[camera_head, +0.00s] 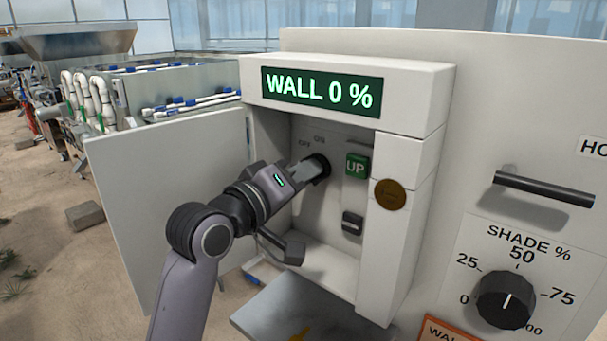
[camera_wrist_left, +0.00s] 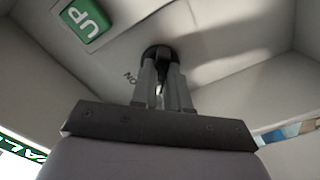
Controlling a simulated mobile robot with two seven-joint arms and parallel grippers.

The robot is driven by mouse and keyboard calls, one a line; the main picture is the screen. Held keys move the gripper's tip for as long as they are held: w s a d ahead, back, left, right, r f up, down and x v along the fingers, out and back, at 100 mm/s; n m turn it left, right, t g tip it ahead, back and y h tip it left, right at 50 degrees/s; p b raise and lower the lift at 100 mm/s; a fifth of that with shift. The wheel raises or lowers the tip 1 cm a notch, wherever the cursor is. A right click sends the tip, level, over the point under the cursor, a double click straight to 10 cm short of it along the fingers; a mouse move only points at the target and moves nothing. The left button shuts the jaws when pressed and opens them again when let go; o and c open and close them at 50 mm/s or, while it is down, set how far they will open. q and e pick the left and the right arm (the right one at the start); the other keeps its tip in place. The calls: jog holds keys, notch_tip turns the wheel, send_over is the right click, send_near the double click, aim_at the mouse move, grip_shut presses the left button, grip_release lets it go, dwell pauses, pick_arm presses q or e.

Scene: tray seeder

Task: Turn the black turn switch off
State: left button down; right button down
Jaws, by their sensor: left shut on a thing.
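The black turn switch (camera_head: 319,164) sits on the back panel inside the open control box, below the small OFF and ON labels. My left gripper (camera_head: 312,168) reaches into the box from the left and is shut on the switch. In the left wrist view the gripper's fingers (camera_wrist_left: 163,90) stand on either side of the black switch (camera_wrist_left: 160,54), with the ON label beside it. The fingers hide much of the switch, so I cannot tell which way it points. My right gripper is not in view.
A green UP button (camera_head: 357,165) and a dark lower button (camera_head: 352,222) are right of the switch. The box's open door (camera_head: 170,200) stands at the left. A display (camera_head: 321,93) above reads WALL 0 %. A SHADE dial (camera_head: 505,299) and black handle (camera_head: 545,189) are at the right.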

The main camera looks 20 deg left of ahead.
pick_arm(q)
jog(key=shift+n, duration=1.1)
jog(key=c, duration=1.1)
grip_release()
jog(key=b+v, duration=0.1)
jog(key=v, duration=0.6)
jog(key=shift+s, duration=0.1)
